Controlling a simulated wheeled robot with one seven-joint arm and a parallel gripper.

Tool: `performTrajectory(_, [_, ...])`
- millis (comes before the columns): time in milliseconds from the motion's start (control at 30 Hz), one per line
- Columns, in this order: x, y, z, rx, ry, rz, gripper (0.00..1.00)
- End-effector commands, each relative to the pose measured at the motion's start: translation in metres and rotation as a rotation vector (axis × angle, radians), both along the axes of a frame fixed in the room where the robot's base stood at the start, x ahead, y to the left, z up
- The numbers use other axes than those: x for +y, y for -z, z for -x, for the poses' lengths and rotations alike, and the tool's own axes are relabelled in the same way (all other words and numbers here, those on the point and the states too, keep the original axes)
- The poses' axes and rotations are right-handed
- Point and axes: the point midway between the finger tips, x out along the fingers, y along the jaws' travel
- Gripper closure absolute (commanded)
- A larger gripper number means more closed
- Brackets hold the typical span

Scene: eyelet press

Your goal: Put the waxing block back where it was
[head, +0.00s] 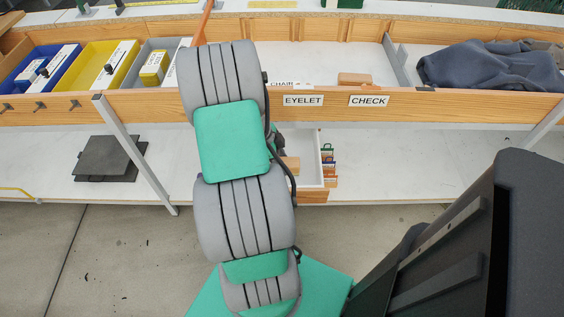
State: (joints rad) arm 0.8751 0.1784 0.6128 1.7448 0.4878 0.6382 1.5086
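I cannot tell for sure which thing is the waxing block. A small tan block (290,163) shows at the left of an open white drawer (310,158) below the bench, partly hidden by my arm. Another orange-tan block (354,79) lies on the bench top behind the labels EYELET and CHECK. My gripper is almost wholly hidden behind my arm. A small dark part (279,143) beside the arm, just above the tan block, may belong to it. Its fingers, and whether they touch the block, do not show.
Blue (45,66), yellow (100,64) and grey bins with boxes stand at the bench's left. Dark cloth (490,66) lies at the right. Coloured items (328,160) stand at the drawer's right side. A dark flat plate (110,158) lies on the lower shelf.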

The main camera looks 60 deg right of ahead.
Motion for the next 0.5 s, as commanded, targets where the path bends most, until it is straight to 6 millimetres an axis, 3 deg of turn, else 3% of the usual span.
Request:
performTrajectory(100, [0.0003, 0.0036, 0.0, 0.0, -0.001, 0.0, 0.97])
performTrajectory(133, [0.0003, 0.0035, 0.0, 0.0, -0.001, 0.0, 0.59])
performTrajectory(400, [0.0004, 0.0022, 0.0, 0.0, -0.001, 0.0, 0.38])
performTrajectory(500, [0.0004, 0.0022, 0.0, 0.001, -0.001, -0.001, 0.38])
